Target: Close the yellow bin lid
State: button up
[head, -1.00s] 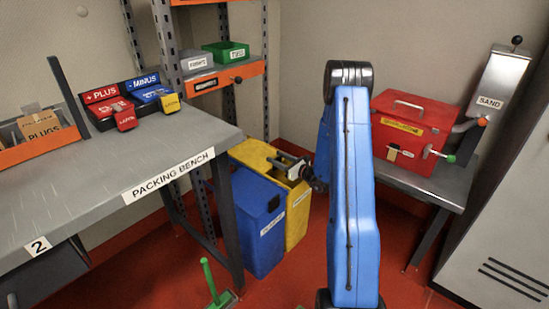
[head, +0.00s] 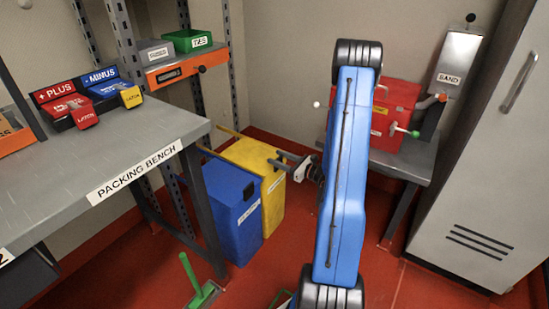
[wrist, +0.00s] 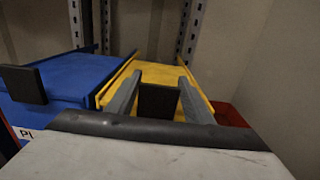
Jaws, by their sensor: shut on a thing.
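The yellow bin (head: 271,190) stands on the floor beside the blue bin, to the right of the packing bench. Its yellow lid (head: 246,153) lies about flat across the top; I cannot tell whether it is fully seated. In the wrist view the yellow lid (wrist: 160,72) is ahead, with a dark tab (wrist: 158,102) at its near edge. My gripper (head: 283,160) is at the right end of the lid. In the wrist view my gripper (wrist: 158,97) has its two grey fingers on either side of the tab, shut on it. My arm hides nothing of the bin's front.
The blue bin (head: 228,212) has its own dark tab (wrist: 22,84). The packing bench (head: 110,160) is left, with a green-handled brush or dustpan (head: 203,295) on the floor below. A red box (head: 400,105) on a grey table and a grey cabinet (head: 480,190) are at right.

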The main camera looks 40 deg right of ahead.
jog(key=shift+s, duration=0.15)
jog(key=o, duration=1.5)
jog(key=shift+d, duration=0.1)
jog(key=shift+s, duration=0.1)
jog(key=v, duration=1.7)
jog(key=shift+s, duration=0.15)
